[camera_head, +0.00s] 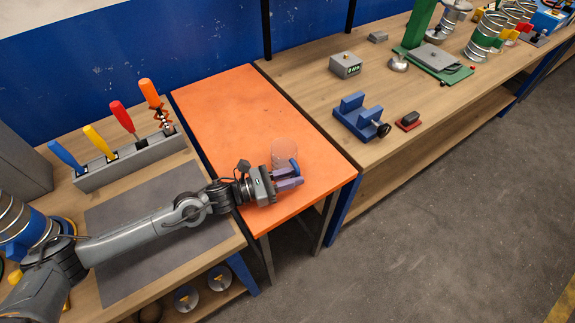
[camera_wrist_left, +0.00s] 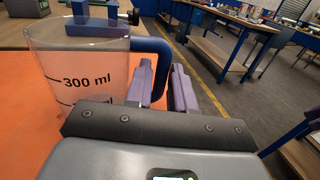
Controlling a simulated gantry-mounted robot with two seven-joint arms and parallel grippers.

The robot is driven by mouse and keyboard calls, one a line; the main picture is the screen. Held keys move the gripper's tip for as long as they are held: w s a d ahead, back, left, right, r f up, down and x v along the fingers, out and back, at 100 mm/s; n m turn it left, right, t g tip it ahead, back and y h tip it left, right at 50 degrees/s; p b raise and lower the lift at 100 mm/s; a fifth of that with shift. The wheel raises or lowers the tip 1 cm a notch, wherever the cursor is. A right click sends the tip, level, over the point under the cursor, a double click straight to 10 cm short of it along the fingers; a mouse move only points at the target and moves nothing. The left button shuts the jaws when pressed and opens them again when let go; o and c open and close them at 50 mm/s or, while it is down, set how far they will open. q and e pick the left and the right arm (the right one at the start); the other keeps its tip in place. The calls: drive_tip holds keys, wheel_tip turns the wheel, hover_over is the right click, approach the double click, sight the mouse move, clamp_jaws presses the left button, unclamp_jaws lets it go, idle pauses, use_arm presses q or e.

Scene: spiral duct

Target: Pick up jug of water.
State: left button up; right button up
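The jug (camera_head: 284,153) is a clear cylinder with a blue handle, upright over the orange table; I cannot tell whether it touches the table. In the left wrist view the jug (camera_wrist_left: 80,75) stands at the left, with a "300 ml" mark. Its blue handle (camera_wrist_left: 150,45) runs right and down behind and between the purple fingers. My left gripper (camera_head: 290,177) is at the handle with its fingers close together on either side, and looks shut on it; the contact itself is partly hidden. The fingers also show in the left wrist view (camera_wrist_left: 161,80). My right gripper is not in view.
The orange table (camera_head: 230,110) is otherwise clear. A grey rack (camera_head: 130,162) of coloured-handled tools stands on the left bench. The right bench holds a blue vise (camera_head: 357,117), a grey box (camera_head: 345,65) and a small red-based object (camera_head: 409,121).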

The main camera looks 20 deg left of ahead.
use_arm(q)
drive_tip(key=shift+x, duration=0.85)
drive_tip(key=shift+c, duration=0.3)
clamp_jaws()
drive_tip(key=shift+r, duration=0.1)
